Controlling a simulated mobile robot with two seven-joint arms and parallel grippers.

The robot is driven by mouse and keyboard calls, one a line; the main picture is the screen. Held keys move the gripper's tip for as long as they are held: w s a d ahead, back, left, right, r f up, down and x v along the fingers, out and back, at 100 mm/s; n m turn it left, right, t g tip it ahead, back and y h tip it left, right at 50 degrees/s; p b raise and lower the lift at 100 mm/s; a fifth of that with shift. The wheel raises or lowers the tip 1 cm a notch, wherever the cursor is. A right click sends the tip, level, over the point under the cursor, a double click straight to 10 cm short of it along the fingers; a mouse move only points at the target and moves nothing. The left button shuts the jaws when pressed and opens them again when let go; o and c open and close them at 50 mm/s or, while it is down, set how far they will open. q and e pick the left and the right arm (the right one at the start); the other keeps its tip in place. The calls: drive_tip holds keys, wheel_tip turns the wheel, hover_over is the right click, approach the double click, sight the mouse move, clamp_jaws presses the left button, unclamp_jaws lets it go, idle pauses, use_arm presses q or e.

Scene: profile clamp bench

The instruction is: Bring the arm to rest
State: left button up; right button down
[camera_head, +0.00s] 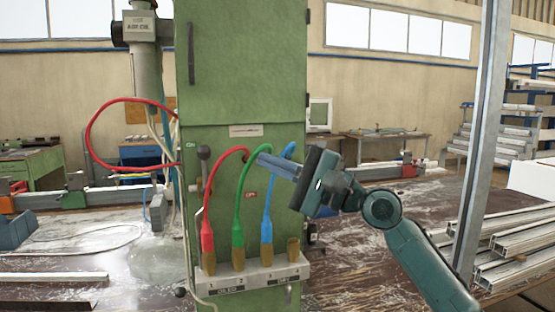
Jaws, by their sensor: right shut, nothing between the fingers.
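My right gripper (278,165) is in the middle of the head view, at the end of my teal arm that comes in from the lower right. It points left, in front of the green cabinet (243,65). Its fingers look shut and I see nothing held in them. The fingers overlap the upper bends of the green hose (239,205) and are close to the blue hose (267,210) in the picture; I cannot tell whether they touch. My left gripper is not in view.
A red hose (207,225) and brass fittings stand on a small shelf (255,276) at the cabinet's front. A steel post (481,140) and stacked metal profiles (515,240) are at the right. A workbench (350,265) spreads around the cabinet.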

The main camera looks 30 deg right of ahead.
drive_tip(key=shift+s+d+f, duration=0.1)
drive_tip(key=shift+s+d, duration=0.25)
drive_tip(key=shift+s, duration=0.05)
drive_tip(key=shift+w, duration=0.1)
